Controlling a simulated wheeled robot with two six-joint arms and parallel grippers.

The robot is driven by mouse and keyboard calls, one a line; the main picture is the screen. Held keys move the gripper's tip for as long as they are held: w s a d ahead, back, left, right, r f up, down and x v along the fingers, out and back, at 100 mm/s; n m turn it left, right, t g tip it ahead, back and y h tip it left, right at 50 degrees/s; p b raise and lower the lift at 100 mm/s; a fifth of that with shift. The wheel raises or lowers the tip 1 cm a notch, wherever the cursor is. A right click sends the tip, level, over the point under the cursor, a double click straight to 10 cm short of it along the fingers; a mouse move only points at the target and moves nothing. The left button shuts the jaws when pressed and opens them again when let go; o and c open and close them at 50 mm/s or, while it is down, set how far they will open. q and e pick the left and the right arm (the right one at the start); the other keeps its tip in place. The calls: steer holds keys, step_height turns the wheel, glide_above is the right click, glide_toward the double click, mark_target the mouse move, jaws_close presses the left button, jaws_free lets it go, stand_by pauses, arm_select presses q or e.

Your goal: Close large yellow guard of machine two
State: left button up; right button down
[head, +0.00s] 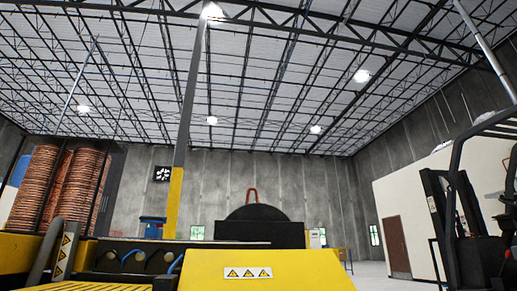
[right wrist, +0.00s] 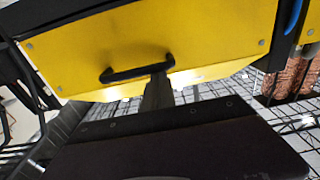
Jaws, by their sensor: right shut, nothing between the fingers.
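A large yellow guard panel (right wrist: 80,50) with a black bar handle (right wrist: 125,74) fills the upper part of the right wrist view. The panel is tilted, with bolts at its corners. My right gripper (right wrist: 159,76) is shut and empty, its tips at the right end of the handle. I cannot tell whether they touch it. In the head view a yellow cover (head: 225,258) with a warning label (head: 248,273) stands close in front. I cannot tell whether it is the same guard. My left gripper is in no view.
Copper coils (head: 58,185) stand at the left in the head view. A dark rounded machine part (head: 258,226) rises behind the yellow cover. A forklift (head: 462,215) stands at the right. Open floor (head: 372,270) shows beyond the cover's right side.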

step_height(320, 180, up, 4)
steer(key=w+p, duration=0.1)
steer(key=p, duration=0.5)
steer(key=f+b+v, duration=0.1)
steer(key=b+v, duration=0.3)
steer(key=v, duration=0.6)
steer(key=w+d+f+m+g+h+p, duration=0.2)
steer(key=w+d+f+h+p, duration=0.2)
steer(key=w+d+f, duration=0.15)
steer(key=d+f+m+g+h+p, duration=0.1)
steer(key=d+f+g, duration=0.25)
steer(key=f, duration=0.75)
steer(key=d+f+g+p, duration=0.2)
steer(key=d+f+g, duration=0.15)
steer(key=f, duration=0.75)
steer(key=s+f+g+y+p, duration=0.15)
steer(key=s+f+g, duration=0.65)
steer(key=s+f, duration=1.45)
step_height(320, 180, up, 38)
steer(key=w+p, duration=0.1)
steer(key=p, duration=3.6)
steer(key=shift+w+d+f+p, duration=0.2)
steer(key=shift+w+d+p, duration=0.1)
steer(key=shift+d+p, duration=0.15)
